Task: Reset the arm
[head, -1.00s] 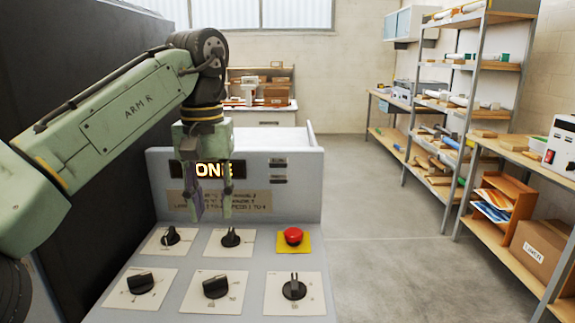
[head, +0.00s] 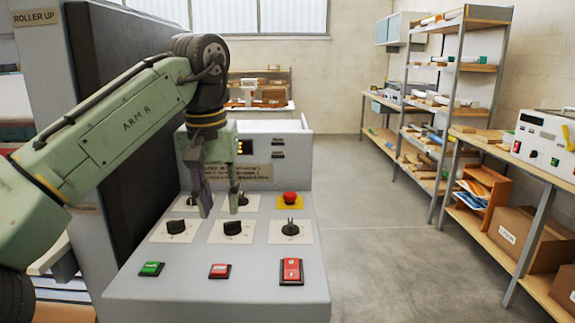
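My gripper (head: 219,210) points down over the sloped grey control panel (head: 220,283). Its two fingers are apart, and nothing shows between them. The fingertips overlap the upper row of knobs in the picture; I cannot tell whether they touch anything. The fingers partly hide the upper left knob (head: 191,201) and the upper middle knob (head: 243,199).
The panel has a red mushroom button (head: 290,198), lower knobs (head: 232,228), a green button (head: 151,269), a red button (head: 220,271) and a red switch (head: 291,271). A dark machine wall (head: 110,130) stands left. Shelves (head: 455,110) line the right. The floor (head: 400,260) between is clear.

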